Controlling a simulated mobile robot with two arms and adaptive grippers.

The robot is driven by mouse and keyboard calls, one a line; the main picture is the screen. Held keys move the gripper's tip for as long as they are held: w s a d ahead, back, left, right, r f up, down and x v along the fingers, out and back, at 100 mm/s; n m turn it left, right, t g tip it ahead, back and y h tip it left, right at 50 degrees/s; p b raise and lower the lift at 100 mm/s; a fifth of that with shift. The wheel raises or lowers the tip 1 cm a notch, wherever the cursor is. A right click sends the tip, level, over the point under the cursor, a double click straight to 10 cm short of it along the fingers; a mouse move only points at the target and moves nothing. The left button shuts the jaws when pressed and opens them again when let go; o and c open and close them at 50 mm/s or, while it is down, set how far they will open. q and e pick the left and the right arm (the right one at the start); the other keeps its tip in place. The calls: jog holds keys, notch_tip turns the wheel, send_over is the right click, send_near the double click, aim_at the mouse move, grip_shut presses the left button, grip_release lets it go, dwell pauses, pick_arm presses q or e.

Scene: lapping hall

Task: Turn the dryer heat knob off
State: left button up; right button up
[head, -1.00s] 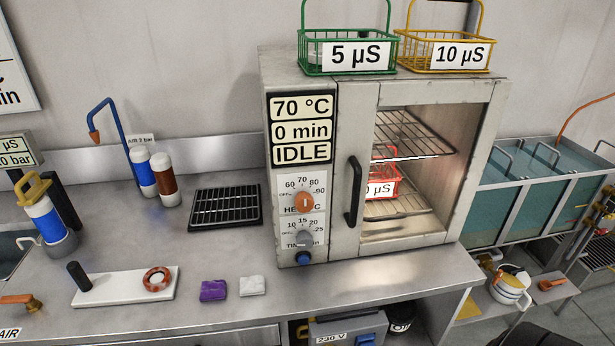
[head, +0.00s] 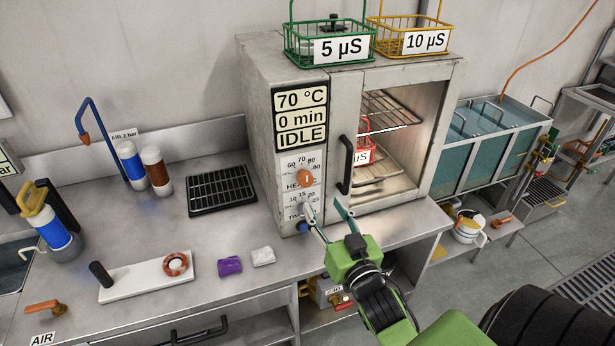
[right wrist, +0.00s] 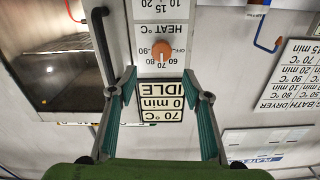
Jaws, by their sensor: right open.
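The orange heat knob (head: 306,178) sits on the dryer's (head: 255,130) front panel, its scale marked 60 to 90. In the right wrist view, upside down, the knob (right wrist: 161,50) appears to point near 70. The display (head: 301,117) above it reads 70 °C, 0 min, IDLE. My right gripper (head: 326,211) is open and empty, in front of the panel, below and right of the knob in the head view. In the right wrist view the knob lies beyond the fingertips, apart from them. The timer dial below is partly hidden by a finger. My left gripper is out of view.
A dark vertical handle (head: 347,165) stands right of the panel. A green basket (head: 290,45) and a yellow basket (head: 385,42) sit on the dryer; a red basket (head: 366,155) is inside. A black rack (head: 222,190) and a purple block (head: 230,266) lie on the bench.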

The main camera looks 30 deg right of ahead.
aim_at(307, 181)
jog(key=p+x, duration=0.1)
jog(key=x, duration=0.4)
jog(key=p+x, duration=0.1)
jog(key=x, duration=0.4)
jog(key=shift+w+a+r, duration=0.1)
jog(key=shift+w+a, duration=0.1)
jog(key=shift+p+x, duration=0.35)
jog(key=shift+x, duration=0.45)
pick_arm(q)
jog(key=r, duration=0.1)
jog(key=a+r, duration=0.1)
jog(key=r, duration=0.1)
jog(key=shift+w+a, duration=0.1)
pick_arm(e)
jog(key=c, duration=1.1)
